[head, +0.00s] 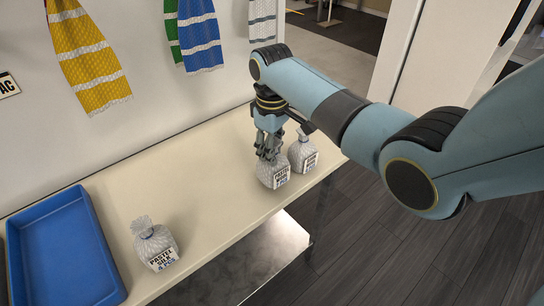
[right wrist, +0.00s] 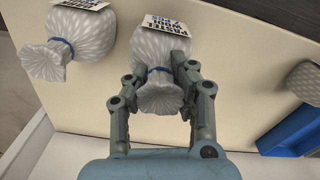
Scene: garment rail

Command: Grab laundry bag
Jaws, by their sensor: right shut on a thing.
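A grey-white patterned laundry bag (head: 271,174) with a printed tag stands on the cream table. My right gripper (head: 268,152) reaches down from above and is shut on its tied neck. In the right wrist view the gripper (right wrist: 160,92) has one finger on each side of this bag (right wrist: 160,45), near its blue tie. A second bag (head: 303,153) stands close beside it to the right; it also shows in the right wrist view (right wrist: 75,25). A third bag (head: 153,246), with a tag reading "PASTEL" and "4 PCS", stands apart at the front left. My left gripper is not in view.
A blue tray (head: 62,255) lies at the left end of the table (head: 205,180). The table is clear between the third bag and the held one. Striped yellow, blue and green textiles (head: 88,55) hang at the wall above.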

